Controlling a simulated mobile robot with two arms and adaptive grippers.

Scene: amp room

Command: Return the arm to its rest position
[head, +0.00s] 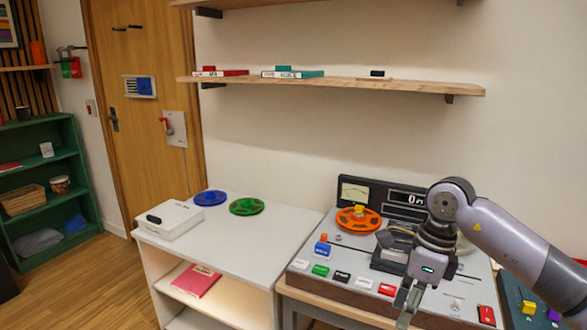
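My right arm comes in from the right edge and bends down at a joint over the tape machine (341,262). My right gripper (407,304) hangs at the end of it, pointing down in front of the machine's front edge, near a red button (388,289). The fingers are small and seen at an angle, so I cannot tell whether they are open or shut. I see no object in them. My arm hides part of the machine's middle and right side. My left arm and gripper are not in view.
An orange reel (358,219) sits on the machine. A white cabinet (232,242) at left holds a blue reel (210,198), a green reel (247,206) and a white box (168,220). A wall shelf (350,83) runs above. Wooden floor (100,285) at left is clear.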

